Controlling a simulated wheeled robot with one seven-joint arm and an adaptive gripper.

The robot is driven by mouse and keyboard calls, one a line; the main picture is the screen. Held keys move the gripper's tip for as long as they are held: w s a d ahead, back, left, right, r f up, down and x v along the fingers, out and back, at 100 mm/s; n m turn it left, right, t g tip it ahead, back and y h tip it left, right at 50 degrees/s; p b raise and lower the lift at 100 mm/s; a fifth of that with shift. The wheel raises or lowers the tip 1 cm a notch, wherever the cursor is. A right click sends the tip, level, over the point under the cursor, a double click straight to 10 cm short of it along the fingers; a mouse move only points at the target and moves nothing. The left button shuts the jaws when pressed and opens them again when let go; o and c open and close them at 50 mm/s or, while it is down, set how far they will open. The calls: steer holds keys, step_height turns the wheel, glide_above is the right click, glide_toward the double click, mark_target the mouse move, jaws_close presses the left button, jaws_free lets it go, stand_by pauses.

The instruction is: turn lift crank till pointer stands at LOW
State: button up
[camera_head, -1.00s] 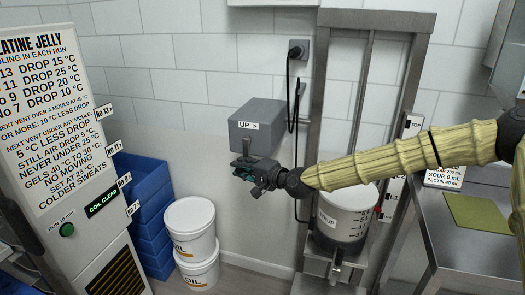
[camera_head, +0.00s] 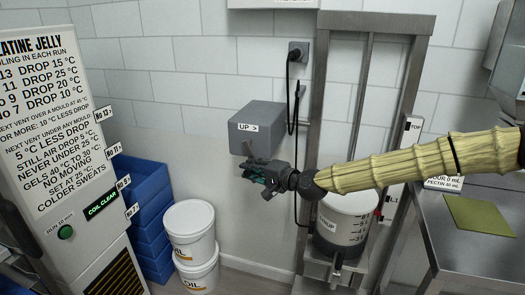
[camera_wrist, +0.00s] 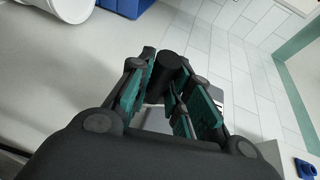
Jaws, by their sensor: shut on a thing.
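The lift's grey crank box (camera_head: 257,130) on the wall carries an "UP >" label. My gripper (camera_head: 252,174) is just below it, its fingers pointing left. In the wrist view the black crank handle (camera_wrist: 168,68) sits between the teal-padded fingers, and my gripper (camera_wrist: 166,92) is shut on it. The white syrup pot (camera_head: 346,210) stands in the lift frame, partly behind my arm. A scale strip with a "TOP" label (camera_head: 413,127) runs down the right post. A red pointer (camera_head: 377,214) shows low beside a partly hidden label starting with "L" (camera_head: 391,208).
The cooling cabinet (camera_head: 65,150) stands at left, near blue crates (camera_head: 150,205) and two stacked white buckets (camera_head: 190,222). A steel table (camera_head: 475,245) with a green mat (camera_head: 478,215) is at right. A black cable (camera_head: 289,95) hangs beside the box.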

steer(key=d+r, duration=0.2)
steer(key=shift+s+r+p, duration=0.15)
steer(key=shift+r+p, duration=0.2)
steer(key=shift+r, duration=0.3)
steer(key=shift+s+d+r+p, duration=0.2)
steer(key=shift+r+p, duration=0.1)
steer(key=shift+r, duration=0.3)
steer(key=shift+s+d+r+p, duration=0.15)
steer(key=shift+r+p, duration=0.1)
steer(key=shift+r, duration=0.3)
steer(key=o, duration=0.9)
steer(key=shift+s+a+f, duration=0.15)
steer(key=shift+a, duration=0.15)
steer(key=shift+c, duration=0.2)
steer(key=o, duration=0.4)
steer(key=shift+f, duration=0.1)
steer(key=shift+o, duration=0.3)
steer(key=shift+d+f, duration=0.15)
steer(key=shift+d, duration=0.2)
steer(key=shift+a, duration=0.1)
